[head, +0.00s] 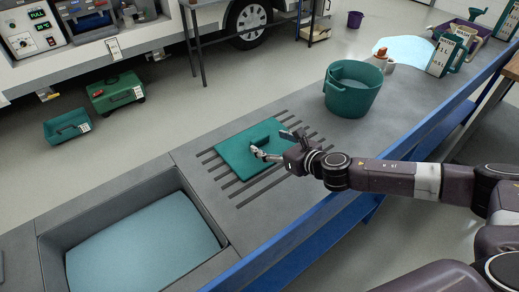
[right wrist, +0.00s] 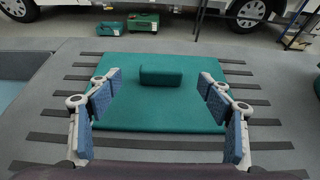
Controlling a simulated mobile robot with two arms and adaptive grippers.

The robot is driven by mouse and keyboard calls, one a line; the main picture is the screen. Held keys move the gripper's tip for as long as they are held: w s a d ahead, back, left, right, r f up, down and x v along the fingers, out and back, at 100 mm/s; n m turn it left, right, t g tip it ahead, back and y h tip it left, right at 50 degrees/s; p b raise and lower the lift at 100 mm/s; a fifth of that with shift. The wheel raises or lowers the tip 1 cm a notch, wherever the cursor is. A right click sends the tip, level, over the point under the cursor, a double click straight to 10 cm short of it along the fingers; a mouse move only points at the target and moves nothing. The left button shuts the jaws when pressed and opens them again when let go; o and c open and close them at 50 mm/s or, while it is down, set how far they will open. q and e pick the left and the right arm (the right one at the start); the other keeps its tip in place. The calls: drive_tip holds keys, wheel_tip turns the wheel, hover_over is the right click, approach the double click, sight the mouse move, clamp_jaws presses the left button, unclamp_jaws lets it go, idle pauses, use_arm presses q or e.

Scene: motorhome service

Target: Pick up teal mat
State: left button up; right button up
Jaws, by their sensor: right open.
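The teal mat (head: 232,159) lies flat on dark strips on the grey bench top, right of the sink. It also shows in the right wrist view (right wrist: 130,112), with a raised teal block or grip (right wrist: 162,76) standing near its far middle. My right gripper (head: 269,146) reaches in from the right over the mat, close to the raised block. Its fingers are spread, one to each side of the block in the right wrist view, with nothing between them touching. The fingers hide part of the mat. My left gripper is not in view.
The sink (head: 50,240) holds light blue water or a sheet. A green bucket (head: 352,95) stands behind the mat. Jugs (head: 441,55) and a bottle (head: 381,57) stand farther back. A blue rail (head: 300,240) runs along the bench's near edge.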

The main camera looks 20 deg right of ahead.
sight(260, 138)
drive_tip(key=x, duration=0.6)
drive_tip(key=shift+w+f, duration=0.25)
drive_tip(key=shift+w, duration=0.1)
drive_tip(key=shift+r, duration=0.1)
drive_tip(key=c, duration=1.3)
